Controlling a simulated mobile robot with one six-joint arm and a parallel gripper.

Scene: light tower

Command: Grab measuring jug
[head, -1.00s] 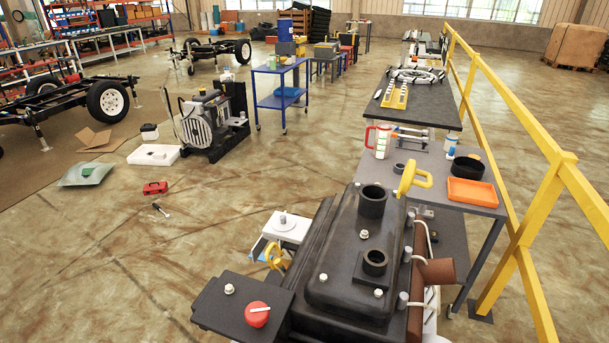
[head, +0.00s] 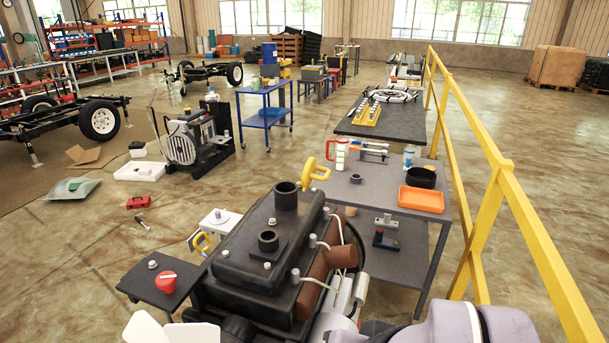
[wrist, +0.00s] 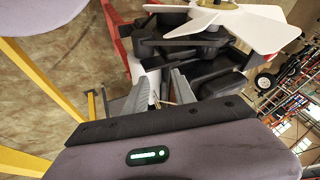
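The jug is not seen in the wrist view. In the head view only part of my arm shows at the bottom right, and the fingertips are not visible.
The black engine (head: 262,240) stands in front of the table. A yellow railing (head: 490,205) runs along the right.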

